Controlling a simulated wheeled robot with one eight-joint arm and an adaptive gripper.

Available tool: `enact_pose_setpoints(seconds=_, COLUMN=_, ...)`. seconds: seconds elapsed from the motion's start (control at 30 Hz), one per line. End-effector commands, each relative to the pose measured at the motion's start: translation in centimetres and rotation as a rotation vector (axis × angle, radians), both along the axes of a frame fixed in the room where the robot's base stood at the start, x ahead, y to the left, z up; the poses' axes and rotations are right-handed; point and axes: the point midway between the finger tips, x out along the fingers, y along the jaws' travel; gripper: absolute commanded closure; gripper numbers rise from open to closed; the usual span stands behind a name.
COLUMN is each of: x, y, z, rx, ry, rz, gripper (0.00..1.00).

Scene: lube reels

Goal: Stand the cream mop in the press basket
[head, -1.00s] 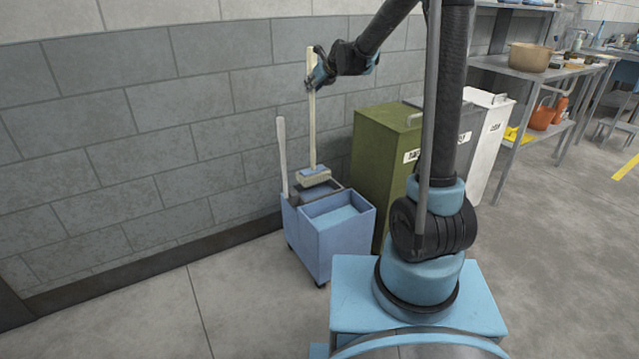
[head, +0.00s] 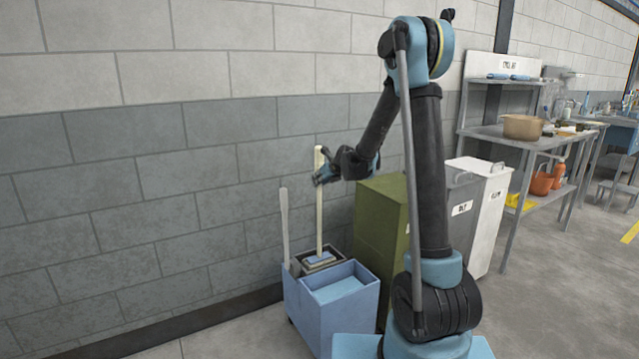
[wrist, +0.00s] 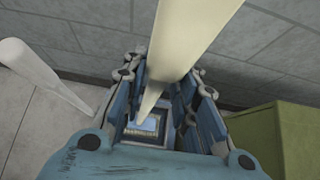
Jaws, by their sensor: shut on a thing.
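The cream mop (head: 319,205) stands about upright in the head view, its handle in my gripper (head: 322,176), which is shut on it near the upper end. The mop's head (head: 319,259) is at the press basket (head: 309,267) at the back of the blue mop bucket (head: 330,310). It appears to sit within the basket's rim; whether it touches the bottom is hidden. In the wrist view the handle (wrist: 158,85) runs between my gripper's fingers (wrist: 165,95) down to the mop head (wrist: 147,124).
A grey press lever (head: 285,225) rises at the bucket's left. Green (head: 380,225), grey (head: 462,205) and white (head: 491,190) bins stand to the right. The block wall (head: 200,200) is close behind. A steel table (head: 500,135) with a pot (head: 523,127) is farther right.

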Motion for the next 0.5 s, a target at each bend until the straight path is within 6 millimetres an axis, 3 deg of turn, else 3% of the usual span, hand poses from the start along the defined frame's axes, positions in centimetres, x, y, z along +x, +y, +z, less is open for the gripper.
enact_pose_setpoints(seconds=0.23, x=0.02, y=0.03, z=-0.06, rx=0.000, ry=0.000, rz=0.000, gripper=1.00)
enact_pose_setpoints(seconds=0.27, x=0.01, y=0.03, z=-0.14, rx=0.000, ry=0.000, rz=0.000, gripper=0.71)
enact_pose_setpoints(seconds=0.33, x=0.01, y=0.03, z=-0.10, rx=0.000, ry=0.000, rz=0.000, gripper=0.55)
enact_pose_setpoints(seconds=0.5, x=0.00, y=0.04, z=-0.09, rx=0.000, ry=0.000, rz=0.000, gripper=0.53)
